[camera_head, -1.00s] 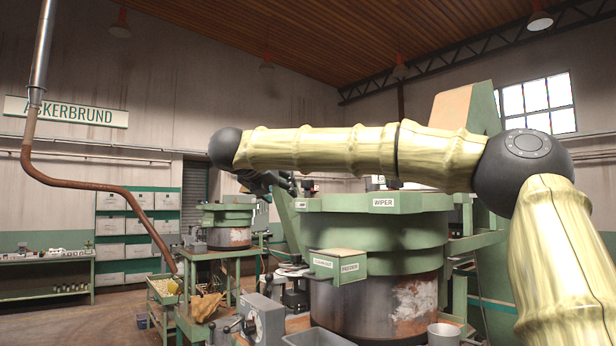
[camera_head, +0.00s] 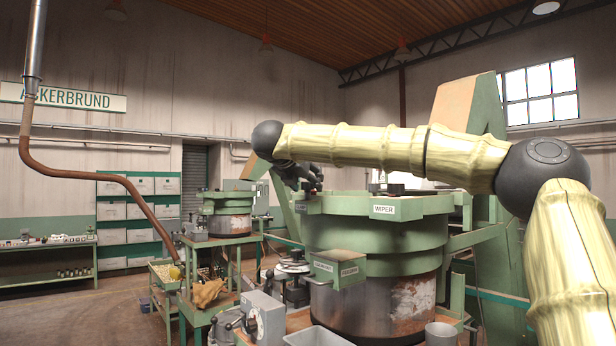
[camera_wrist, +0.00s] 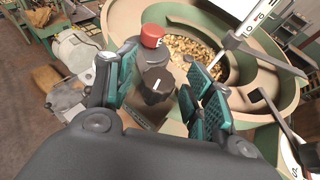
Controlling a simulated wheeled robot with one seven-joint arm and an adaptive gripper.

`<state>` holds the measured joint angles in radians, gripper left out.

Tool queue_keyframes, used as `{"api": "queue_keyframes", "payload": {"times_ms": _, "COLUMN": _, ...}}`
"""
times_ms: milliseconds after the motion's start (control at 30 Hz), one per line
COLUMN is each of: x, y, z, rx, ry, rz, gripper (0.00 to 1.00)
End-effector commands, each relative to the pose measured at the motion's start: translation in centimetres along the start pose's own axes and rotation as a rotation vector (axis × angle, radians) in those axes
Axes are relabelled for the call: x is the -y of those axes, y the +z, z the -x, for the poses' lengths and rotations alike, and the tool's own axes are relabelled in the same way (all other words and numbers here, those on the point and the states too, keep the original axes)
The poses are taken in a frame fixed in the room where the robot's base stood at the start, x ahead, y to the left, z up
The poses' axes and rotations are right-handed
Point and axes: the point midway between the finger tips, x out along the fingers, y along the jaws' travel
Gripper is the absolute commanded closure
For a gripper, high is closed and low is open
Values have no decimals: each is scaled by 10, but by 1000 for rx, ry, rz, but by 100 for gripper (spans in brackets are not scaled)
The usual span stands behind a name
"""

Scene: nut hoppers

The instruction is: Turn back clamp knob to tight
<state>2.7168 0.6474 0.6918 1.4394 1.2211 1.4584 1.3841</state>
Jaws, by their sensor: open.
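In the wrist view a dark lobed knob (camera_wrist: 157,85) with a white pointer line sits on a grey post, between my open fingers and a little beyond them. A red round knob or cap (camera_wrist: 152,36) stands just behind it; it also shows as a small red spot in the head view (camera_head: 308,186). I cannot tell which one is the back clamp knob. My gripper (camera_wrist: 160,88) is open, its teal pads apart on both sides of the dark knob. In the head view my gripper (camera_head: 298,176) is small and dark at the left rim of the green hopper (camera_head: 375,235).
The hopper bowl holds many brass-coloured nuts (camera_wrist: 195,55). A white bar (camera_wrist: 262,14) on a bracket crosses above the bowl, close to the right finger. A green box (camera_head: 338,268) juts from the hopper's front. A second hopper (camera_head: 228,222) stands farther back.

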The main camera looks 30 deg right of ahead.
Motion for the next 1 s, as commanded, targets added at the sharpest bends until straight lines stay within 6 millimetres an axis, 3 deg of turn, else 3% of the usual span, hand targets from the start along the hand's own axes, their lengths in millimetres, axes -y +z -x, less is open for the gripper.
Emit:
{"api": "queue_keyframes", "payload": {"times_ms": 200, "x": 0, "y": 0, "z": -12, "rx": -1, "ry": 1, "rz": 0, "gripper": 48}}
{"api": "queue_keyframes", "payload": {"times_ms": 500, "x": 0, "y": 0, "z": -14, "rx": 0, "ry": 1, "rz": 0, "gripper": 48}}
{"api": "queue_keyframes", "payload": {"times_ms": 800, "x": 0, "y": 0, "z": -14, "rx": 0, "ry": 1, "rz": 0, "gripper": 100}}
{"api": "queue_keyframes", "payload": {"times_ms": 1000, "x": 0, "y": -2, "z": -14, "rx": 0, "ry": -7, "rz": -2, "gripper": 100}}
